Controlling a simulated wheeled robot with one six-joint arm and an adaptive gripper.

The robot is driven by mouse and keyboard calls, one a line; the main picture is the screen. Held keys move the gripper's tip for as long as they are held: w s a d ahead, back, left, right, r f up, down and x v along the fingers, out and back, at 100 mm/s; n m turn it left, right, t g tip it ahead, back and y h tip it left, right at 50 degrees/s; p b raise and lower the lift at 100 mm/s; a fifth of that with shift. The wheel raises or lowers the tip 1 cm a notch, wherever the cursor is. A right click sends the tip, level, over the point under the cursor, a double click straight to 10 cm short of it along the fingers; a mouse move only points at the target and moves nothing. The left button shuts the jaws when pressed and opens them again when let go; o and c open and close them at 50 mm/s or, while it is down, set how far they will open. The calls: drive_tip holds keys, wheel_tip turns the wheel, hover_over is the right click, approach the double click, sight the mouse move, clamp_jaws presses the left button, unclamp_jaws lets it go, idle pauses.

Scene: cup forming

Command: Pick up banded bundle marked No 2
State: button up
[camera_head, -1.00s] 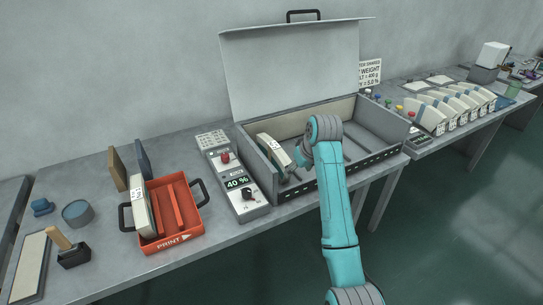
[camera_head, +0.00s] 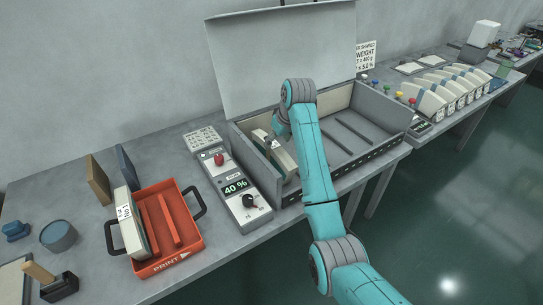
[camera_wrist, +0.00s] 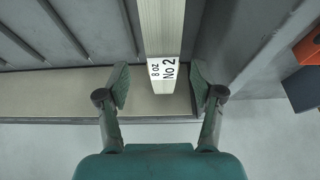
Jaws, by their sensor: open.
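The banded bundle marked No 2 (camera_wrist: 162,35) stands in the left part of the open grey box; in the wrist view its label reads "8 oz No 2". In the head view the bundle (camera_head: 287,158) is partly hidden by my arm. My gripper (camera_wrist: 158,85) is open, with one finger on each side of the bundle's labelled end. A gap shows at the left finger; the right finger is close to the bundle, and I cannot tell whether it touches.
The grey box (camera_head: 385,112) has its lid raised behind and ribs on its floor. Left of it stand a control panel (camera_head: 235,188) reading 40 % and a red PRINT tray (camera_head: 187,232) holding another bundle (camera_head: 130,222). Several more bundles (camera_head: 445,92) stand at the right.

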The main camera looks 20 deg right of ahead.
drive_tip(key=shift+w+a+r+x, duration=0.1)
drive_tip(key=shift+w+x, duration=0.05)
drive_tip(key=shift+x, duration=1)
drive_tip(key=shift+w+a+r+x, duration=0.1)
drive_tip(key=shift+w+x, duration=0.05)
drive_tip(key=shift+x, duration=0.95)
drive_tip(key=shift+w+a+x, duration=0.1)
drive_tip(key=shift+w+x, duration=0.05)
drive_tip(key=shift+x, duration=1)
drive_tip(key=shift+r, duration=0.1)
clamp_jaws()
